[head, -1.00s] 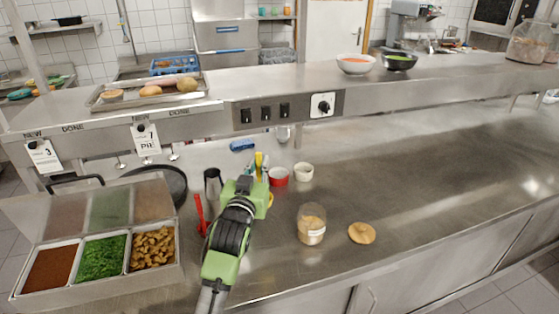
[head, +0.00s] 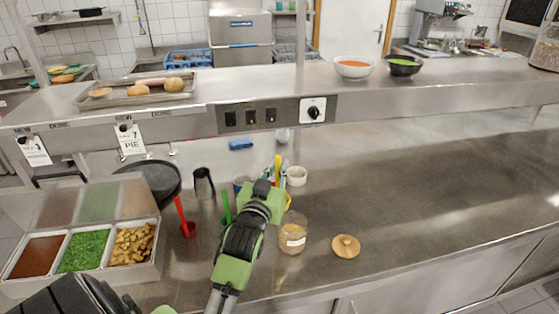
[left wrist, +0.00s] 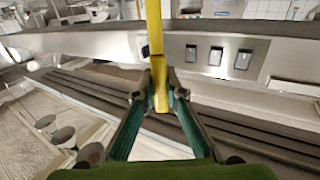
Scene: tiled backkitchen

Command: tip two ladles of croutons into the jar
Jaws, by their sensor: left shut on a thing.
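My left gripper (head: 270,188) is shut on the upright handle of a yellow ladle (head: 278,164), above the counter just behind the jar. The handle also shows between the fingertips in the left wrist view (left wrist: 154,50). The ladle's bowl is mostly hidden, so I cannot tell what is in it. The clear jar (head: 292,233) stands open on the counter, with tan contents in its lower part and a pale label. A round wooden lid (head: 346,246) lies to its right. Brown croutons (head: 132,243) fill the right compartment of the steel bin at the left. My right gripper is not in view.
A red ladle (head: 183,215) and a green-handled one (head: 226,206) stand between bin and jar. A metal pitcher (head: 203,183), a white cup (head: 297,176) and a blue sponge (head: 241,144) are behind. A steel shelf (head: 420,92) overhangs the back. The counter's right side is clear.

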